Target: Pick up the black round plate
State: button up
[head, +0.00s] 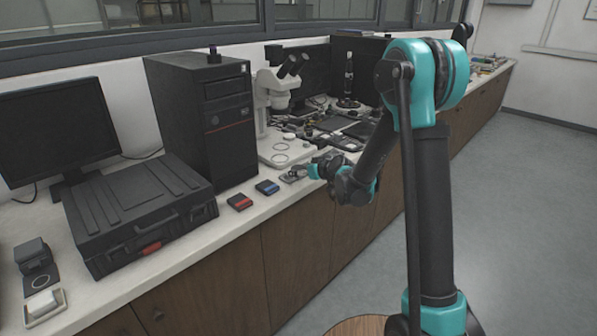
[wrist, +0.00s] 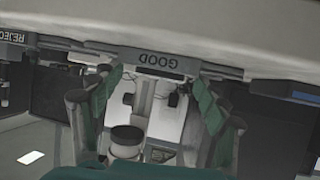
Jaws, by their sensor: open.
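In the wrist view a black round piece (wrist: 127,134), which looks like the black round plate, sits on a pale round body. It is low in the picture, left of centre between the fingers. My gripper (wrist: 155,85) is open, with its teal pads apart and no contact with the piece visible. In the head view my gripper (head: 309,171) is low over the bench's front edge, beside a small grey fixture (head: 293,175). The black piece is too small to make out there.
A blue-topped box (head: 267,187) and a red-topped box (head: 239,202) lie left of the fixture. A microscope (head: 277,88) and a black computer tower (head: 205,118) stand behind. A black case (head: 135,205) fills the bench further left. A GOOD label (wrist: 160,62) shows upside down.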

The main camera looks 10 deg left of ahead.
jog(key=c, duration=1.3)
jog(key=shift+r, duration=0.1)
jog(key=shift+c, duration=0.2)
